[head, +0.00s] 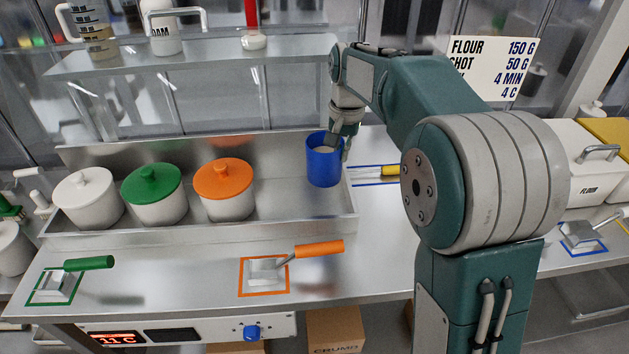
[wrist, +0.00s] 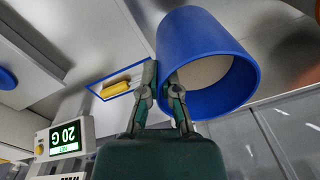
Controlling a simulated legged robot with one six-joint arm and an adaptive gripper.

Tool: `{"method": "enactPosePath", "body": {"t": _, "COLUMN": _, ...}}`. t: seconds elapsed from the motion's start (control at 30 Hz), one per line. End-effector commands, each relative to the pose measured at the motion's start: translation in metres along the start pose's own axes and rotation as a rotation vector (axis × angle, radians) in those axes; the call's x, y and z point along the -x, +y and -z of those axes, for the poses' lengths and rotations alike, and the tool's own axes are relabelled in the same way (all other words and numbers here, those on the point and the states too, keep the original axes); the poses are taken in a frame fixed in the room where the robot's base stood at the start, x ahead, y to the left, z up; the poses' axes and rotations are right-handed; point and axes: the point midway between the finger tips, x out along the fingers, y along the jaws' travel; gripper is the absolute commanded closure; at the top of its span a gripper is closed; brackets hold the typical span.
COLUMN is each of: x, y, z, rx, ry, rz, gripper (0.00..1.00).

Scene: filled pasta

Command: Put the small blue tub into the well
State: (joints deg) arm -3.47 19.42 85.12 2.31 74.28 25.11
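The small blue tub (head: 323,168) is upright or nearly so, with pale contents or a pale inside. In the head view it shows over the right end of the steel well (head: 300,226); I cannot tell whether its base touches the well floor. My gripper (head: 347,140) is at the tub's right rim. In the wrist view my gripper (wrist: 161,88) pinches the wall of the tub (wrist: 198,38), one finger inside the rim and one outside.
White (head: 88,197), green (head: 154,195) and orange (head: 223,190) lidded pots stand in the well, left of the tub. A shelf (head: 200,55) runs above. A yellow-handled tool (head: 390,171) lies in a blue outline to the right. An orange-handled scoop (head: 318,249) lies in front.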

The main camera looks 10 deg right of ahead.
Motion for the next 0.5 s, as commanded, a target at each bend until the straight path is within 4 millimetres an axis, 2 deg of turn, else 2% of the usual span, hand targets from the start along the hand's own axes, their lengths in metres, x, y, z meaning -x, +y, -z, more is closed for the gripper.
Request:
{"method": "enactPosePath", "body": {"t": 0.03, "x": -0.007, "y": -0.011, "z": -0.001, "rx": 0.003, "ry": -0.001, "rz": -0.001, "gripper": 1.0}}
{"method": "enactPosePath", "body": {"t": 0.2, "x": -0.038, "y": -0.031, "z": -0.002, "rx": 0.002, "ry": -0.002, "rz": 0.0, "gripper": 1.0}}
{"method": "enactPosePath", "body": {"t": 0.5, "x": -0.061, "y": -0.049, "z": -0.004, "rx": 0.0, "ry": 0.0, "rz": 0.0, "gripper": 1.0}}
